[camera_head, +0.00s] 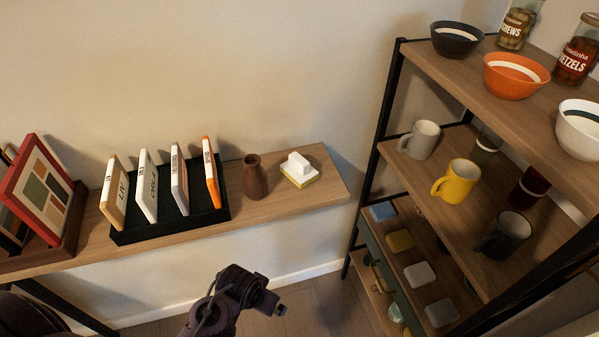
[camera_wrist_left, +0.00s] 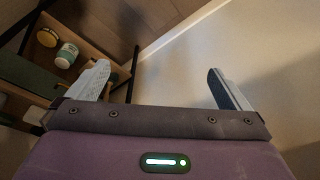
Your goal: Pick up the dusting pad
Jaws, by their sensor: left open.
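The dusting pad (camera_head: 298,172) looks like a white block with a raised grip on top and a yellow layer below. It sits near the right end of the wooden wall shelf in the head view. In the left wrist view my left gripper (camera_wrist_left: 159,86) has its two pale fingers wide apart with nothing between them. The pad does not show in that view. Part of one of my arms shows at the bottom of the head view, below the shelf and apart from the pad. My right gripper is not in view.
A brown vase (camera_head: 254,177) stands just left of the pad. Further left are a black tray (camera_head: 126,237) of upright cases and a red frame (camera_head: 36,196). A rack (camera_head: 384,125) with mugs, bowls and jars stands at right. The shelf's right end (camera_head: 333,190) is bare.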

